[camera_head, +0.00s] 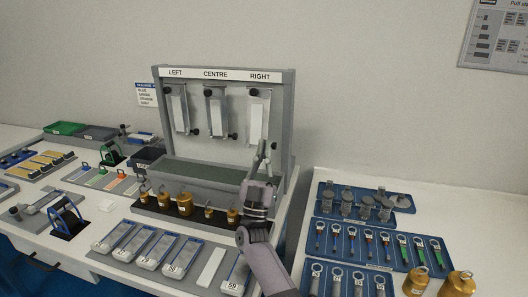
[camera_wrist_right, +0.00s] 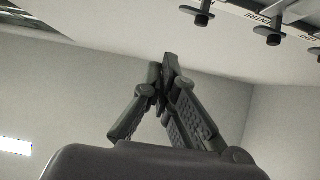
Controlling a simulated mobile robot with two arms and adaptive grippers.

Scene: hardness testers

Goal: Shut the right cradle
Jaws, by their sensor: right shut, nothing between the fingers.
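The grey rack (camera_head: 288,112) stands on the bench with labels LEFT, CENTRE and RIGHT. The right cradle (camera_head: 256,121) is a pale upright plate under RIGHT, with a dark knob near its top. I cannot tell if it is open or shut. The left cradle (camera_head: 179,110) and centre cradle (camera_head: 216,112) hang beside it. My right gripper (camera_head: 262,148) points up just in front of the right cradle's lower end; contact is unclear. In the wrist view its fingers (camera_wrist_right: 167,65) are together and empty. My left gripper is out of view.
Brass weights (camera_head: 185,204) stand on a dark strip before the rack. Blue trays (camera_head: 357,243) with tools are on the right bench, beside large brass weights (camera_head: 457,284). The wrist view shows rack knobs (camera_wrist_right: 273,36) at upper right.

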